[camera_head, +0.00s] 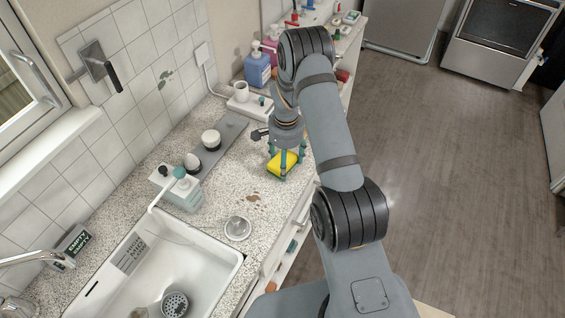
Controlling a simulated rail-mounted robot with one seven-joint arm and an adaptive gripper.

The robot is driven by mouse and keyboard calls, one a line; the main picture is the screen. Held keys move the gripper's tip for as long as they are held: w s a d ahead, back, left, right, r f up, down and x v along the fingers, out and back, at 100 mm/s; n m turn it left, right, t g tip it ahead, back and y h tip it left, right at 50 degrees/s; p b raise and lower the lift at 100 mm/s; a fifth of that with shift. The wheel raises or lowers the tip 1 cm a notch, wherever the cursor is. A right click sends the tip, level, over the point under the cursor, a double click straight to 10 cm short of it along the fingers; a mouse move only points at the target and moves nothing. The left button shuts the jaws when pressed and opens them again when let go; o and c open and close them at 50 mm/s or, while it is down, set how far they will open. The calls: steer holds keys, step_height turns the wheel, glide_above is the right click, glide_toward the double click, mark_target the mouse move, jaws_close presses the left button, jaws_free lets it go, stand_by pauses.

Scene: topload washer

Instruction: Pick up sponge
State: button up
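A yellow sponge (277,165) lies on or just above the speckled countertop, near its front edge. My gripper (285,160) points down over the sponge, with its teal fingers around it. One finger stands in front of the sponge and hides part of it. I cannot tell whether the fingers press on the sponge or whether it is lifted.
Open floor lies right.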

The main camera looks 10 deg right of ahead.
steer(key=c, duration=0.3)
steer(key=shift+w+r, duration=0.1)
steer(key=shift+r, duration=0.1)
steer(key=shift+c, duration=0.2)
steer(key=shift+r+b, duration=0.25)
steer(key=shift+b, duration=0.1)
step_height(320, 180, up, 3)
steer(key=shift+w+f+b, duration=0.1)
steer(key=shift+f+b, duration=0.1)
steer(key=shift+b, duration=0.65)
steer(key=s+d+r+b, duration=0.4)
steer(key=s+d+r, duration=0.2)
steer(key=s, duration=0.4)
steer(key=shift+s+r, duration=0.2)
steer(key=shift+r, duration=0.55)
steer(key=o, duration=0.4)
steer(key=c, duration=0.4)
